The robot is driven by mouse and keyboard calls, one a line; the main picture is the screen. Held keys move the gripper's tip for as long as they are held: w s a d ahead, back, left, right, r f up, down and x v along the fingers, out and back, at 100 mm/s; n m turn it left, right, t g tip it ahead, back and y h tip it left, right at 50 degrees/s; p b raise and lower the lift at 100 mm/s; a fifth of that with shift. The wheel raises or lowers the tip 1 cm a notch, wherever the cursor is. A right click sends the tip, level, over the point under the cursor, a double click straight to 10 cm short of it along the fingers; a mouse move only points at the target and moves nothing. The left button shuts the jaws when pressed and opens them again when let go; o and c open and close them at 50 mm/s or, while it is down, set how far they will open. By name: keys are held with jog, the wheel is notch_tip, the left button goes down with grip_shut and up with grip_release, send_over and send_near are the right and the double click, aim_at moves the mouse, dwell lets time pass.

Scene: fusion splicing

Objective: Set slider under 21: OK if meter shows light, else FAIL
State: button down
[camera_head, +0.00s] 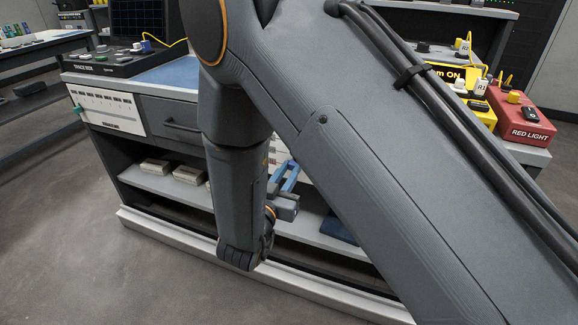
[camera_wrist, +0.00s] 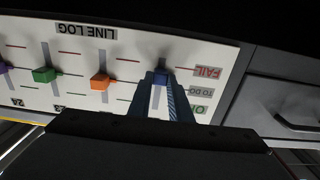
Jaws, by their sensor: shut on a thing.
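In the wrist view the white LINE LOG panel (camera_wrist: 85,48) appears upside down. It carries purple, green (camera_wrist: 45,75) and orange (camera_wrist: 103,81) slider knobs near mid-slot. My gripper (camera_wrist: 163,84) has blue fingers shut on the blue slider knob (camera_wrist: 160,77) at the panel's picture-right end. That knob is about level with the red line by the FAIL label (camera_wrist: 208,72). TO DO (camera_wrist: 200,91) and OK (camera_wrist: 197,109) marks lie below FAIL in this picture. The number for this slider is hidden by my fingers. In the head view my gripper (camera_head: 286,178) is half hidden by my arm. I see no readable meter.
A drawer with a handle (camera_wrist: 298,122) adjoins the panel. On the bench, a red box marked RED LIGHT (camera_head: 522,128) stands at the right and a dark trace box (camera_head: 108,65) at the left. Shelves with small cartons (camera_head: 188,175) lie below. My arm covers much of the bench.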

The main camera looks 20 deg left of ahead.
notch_tip(320, 180, down, 2)
jog(key=shift+f, duration=0.1)
jog(key=c, duration=1.6)
grip_release()
jog(key=shift+c, duration=0.2)
jog(key=shift+o, duration=0.3)
jog(key=shift+s, duration=0.1)
jog(key=s+p, duration=0.1)
jog(key=s, duration=0.6)
jog(key=shift+s+a, duration=0.3)
jog(key=shift+a, duration=0.05)
